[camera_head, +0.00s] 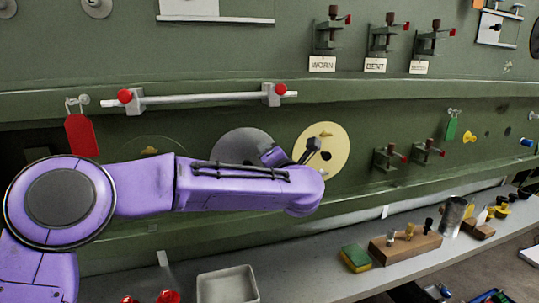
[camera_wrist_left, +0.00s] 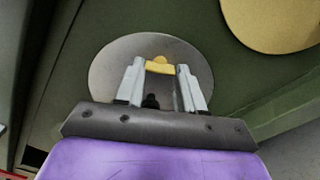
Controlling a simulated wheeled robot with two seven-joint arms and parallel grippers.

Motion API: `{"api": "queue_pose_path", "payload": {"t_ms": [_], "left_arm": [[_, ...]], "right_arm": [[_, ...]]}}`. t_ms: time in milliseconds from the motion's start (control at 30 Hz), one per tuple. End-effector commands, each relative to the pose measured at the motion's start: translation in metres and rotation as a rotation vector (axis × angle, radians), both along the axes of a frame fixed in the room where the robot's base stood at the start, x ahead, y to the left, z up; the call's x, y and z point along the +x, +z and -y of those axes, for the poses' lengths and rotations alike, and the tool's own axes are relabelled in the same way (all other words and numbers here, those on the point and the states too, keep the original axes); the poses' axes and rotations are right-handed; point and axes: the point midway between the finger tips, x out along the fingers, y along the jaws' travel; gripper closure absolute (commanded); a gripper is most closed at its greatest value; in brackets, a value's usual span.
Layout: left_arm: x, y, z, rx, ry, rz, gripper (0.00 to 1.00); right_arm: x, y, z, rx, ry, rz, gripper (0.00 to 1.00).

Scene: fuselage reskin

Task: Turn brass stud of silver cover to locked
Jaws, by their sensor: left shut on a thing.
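The silver cover (camera_wrist_left: 105,75) is a grey round disc on the green fuselage skin. In the head view its upper part (camera_head: 240,140) shows above my purple left forearm, which hides the rest. The brass stud (camera_wrist_left: 157,60) sits on the cover's face. My left gripper (camera_wrist_left: 159,72) is shut on the stud, with one finger on each side. Only the stud's top shows between the fingertips, so I cannot tell whether it stands at locked. My right gripper is not in view.
A cream-yellow disc (camera_head: 336,160) is right of the silver cover, and a green disc with a brass stud (camera_head: 150,150) is left. A rail with red knobs (camera_head: 200,98) runs above. A bench below carries a grey tray (camera_head: 228,284), a sponge (camera_head: 356,258) and a wooden block (camera_head: 405,246).

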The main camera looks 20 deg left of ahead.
Motion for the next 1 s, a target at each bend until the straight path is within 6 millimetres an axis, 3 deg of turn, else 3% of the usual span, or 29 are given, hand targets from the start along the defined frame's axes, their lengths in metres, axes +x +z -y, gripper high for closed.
{"api": "queue_pose_path", "payload": {"t_ms": [667,700,767,1000], "left_arm": [[0.0001,0.0005,-0.001,0.051,0.003,-0.032,0.93],[0.0,0.0005,-0.001,0.051,0.003,-0.032,0.59],[0.0001,0.0006,-0.0009,0.05,0.003,-0.032,0.4],[0.0001,0.0001,-0.0004,0.05,0.001,-0.033,0.36]], "right_arm": [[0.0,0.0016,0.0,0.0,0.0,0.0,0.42],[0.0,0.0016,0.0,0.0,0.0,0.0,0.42],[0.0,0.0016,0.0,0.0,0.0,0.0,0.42],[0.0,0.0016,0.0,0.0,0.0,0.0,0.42]]}}
